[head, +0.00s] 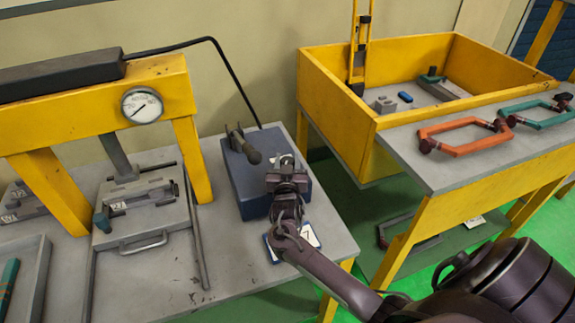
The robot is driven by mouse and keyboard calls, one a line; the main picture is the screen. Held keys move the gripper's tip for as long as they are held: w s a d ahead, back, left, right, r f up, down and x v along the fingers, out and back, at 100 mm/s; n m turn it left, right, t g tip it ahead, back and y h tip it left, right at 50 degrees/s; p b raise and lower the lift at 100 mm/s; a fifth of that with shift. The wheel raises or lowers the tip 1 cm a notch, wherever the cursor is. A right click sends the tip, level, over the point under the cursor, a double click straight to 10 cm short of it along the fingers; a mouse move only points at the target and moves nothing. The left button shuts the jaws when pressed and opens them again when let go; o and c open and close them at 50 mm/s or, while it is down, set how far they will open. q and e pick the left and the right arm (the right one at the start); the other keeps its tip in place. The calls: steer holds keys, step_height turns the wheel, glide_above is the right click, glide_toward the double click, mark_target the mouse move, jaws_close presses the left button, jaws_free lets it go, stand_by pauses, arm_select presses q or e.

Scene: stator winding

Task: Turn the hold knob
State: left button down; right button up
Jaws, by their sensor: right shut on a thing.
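A blue control box (245,187) stands on the grey bench to the right of the yellow press. A dark lever with a rounded grip (246,150) sits on its top left. My right gripper (284,164) reaches over the right part of the box from the lower right. It is shut on what appears to be the hold knob, which the fingers and wrist largely hide. How far the knob is turned cannot be seen. My left gripper is not in view.
The yellow press frame (158,76) with a round gauge (142,105) stands left of the box. A grey tray with a handle (140,215) lies below it. A yellow bin (340,115) and orange clamp (465,137) are at right. A black cable (222,75) runs behind.

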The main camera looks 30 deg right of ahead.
steer(key=shift+m+g+h+b, duration=0.75)
steer(key=shift+m+g+h, duration=0.25)
steer(key=shift+h, duration=0.2)
steer(key=o, duration=1)
steer(key=shift+c, duration=0.2)
steer(key=shift+b+v, duration=0.7)
steer(key=shift+v, duration=3.2)
steer(key=shift+r, duration=0.1)
